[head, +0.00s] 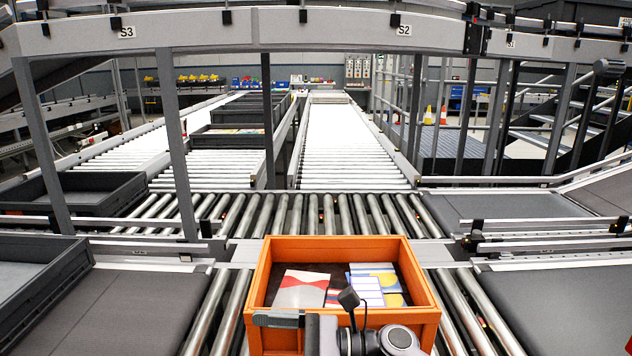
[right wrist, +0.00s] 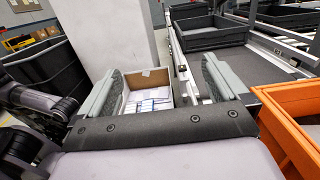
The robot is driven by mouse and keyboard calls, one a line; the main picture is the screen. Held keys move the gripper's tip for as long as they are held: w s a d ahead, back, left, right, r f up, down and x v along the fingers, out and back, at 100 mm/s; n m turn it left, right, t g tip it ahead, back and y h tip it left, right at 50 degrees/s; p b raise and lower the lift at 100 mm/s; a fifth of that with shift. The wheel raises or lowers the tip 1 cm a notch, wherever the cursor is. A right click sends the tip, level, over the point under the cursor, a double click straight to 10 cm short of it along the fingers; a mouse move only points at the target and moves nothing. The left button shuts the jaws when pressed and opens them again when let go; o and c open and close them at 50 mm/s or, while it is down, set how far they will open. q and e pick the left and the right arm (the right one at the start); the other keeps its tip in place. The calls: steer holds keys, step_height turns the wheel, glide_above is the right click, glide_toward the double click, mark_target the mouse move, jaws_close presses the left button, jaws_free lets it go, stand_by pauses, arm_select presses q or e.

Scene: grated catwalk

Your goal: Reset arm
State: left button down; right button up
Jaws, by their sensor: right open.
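My right gripper (head: 276,319) shows at the bottom of the head view, pointing left across the near rim of an orange crate (head: 342,243). In the right wrist view its two grey fingers (right wrist: 162,82) are spread wide with nothing between them. A cardboard box (right wrist: 147,82) with white and blue packets shows beyond the fingers. The orange crate is at the right edge of that view (right wrist: 291,130). In the head view the crate holds several flat colourful packets (head: 300,290). My left gripper is not seen; what look like my own dark links show at the wrist view's left.
The crate stands on metal rollers (head: 290,214). Dark trays lie at left (head: 80,190) and near left (head: 75,262). Grey belts flank the crate (head: 562,310). A white column (right wrist: 105,35) and a black bin (right wrist: 42,72) stand beside the box.

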steer(key=s+d+f+m+t+h, duration=0.1)
steer(key=d+f+m+t+h, duration=0.6)
steer(key=m, duration=1.1)
steer(key=d+f+m+t+h, duration=0.3)
steer(key=d+f+m+t, duration=0.5)
steer(key=m, duration=0.9)
steer(key=s+d+f+m+h+b, duration=0.1)
steer(key=s+d+f+m+h, duration=0.4)
steer(key=m, duration=0.5)
steer(key=s+d+f, duration=0.2)
steer(key=d, duration=0.1)
steer(key=shift+s+d+m+g, duration=0.25)
steer(key=shift+s+m+g, duration=0.05)
steer(key=shift+g, duration=0.1)
steer(key=s+d+f+m+g, duration=0.1)
steer(key=s+f+m, duration=0.1)
steer(key=s, duration=0.1)
steer(key=s+d+f+m+g+h, duration=0.1)
steer(key=s+m, duration=0.1)
steer(key=s+d+f+m+g, duration=0.1)
steer(key=s+d+f+m, duration=0.1)
steer(key=s, duration=0.1)
steer(key=shift+s+f+g+h, duration=0.3)
steer(key=shift+f+g, duration=0.05)
steer(key=shift+g, duration=0.05)
steer(key=shift+c, duration=0.3)
